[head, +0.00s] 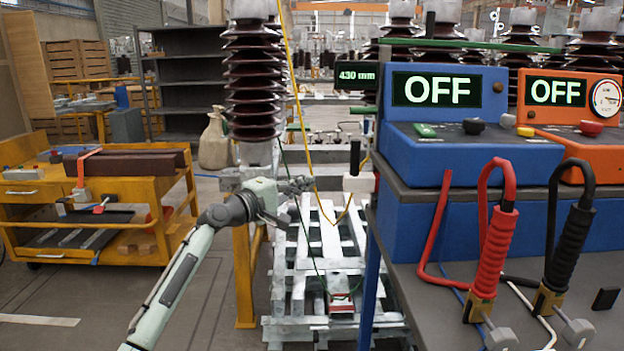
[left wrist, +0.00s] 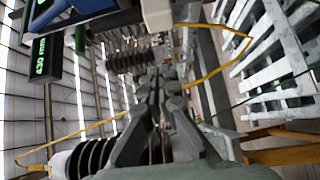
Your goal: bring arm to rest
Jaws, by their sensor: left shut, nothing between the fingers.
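My left arm (head: 172,285) reaches up from the bottom of the head view. My left gripper (head: 300,185) is in front of the lower part of the tall brown ribbed insulator (head: 252,75), slightly to its right, above the white slatted pallets (head: 318,285). In the left wrist view the gripper fingers (left wrist: 168,82) are together with nothing between them. A ribbed insulator (left wrist: 95,157) shows behind the fingers at the lower left there. I cannot tell whether the gripper touches anything. My right gripper is not in view.
A blue unit (head: 450,150) and an orange unit (head: 600,140), both reading OFF, stand on the right bench. Red (head: 493,250) and black (head: 568,245) clamps lie before them. A yellow cable (head: 297,100) hangs near my gripper. A yellow cart (head: 150,220) stands left.

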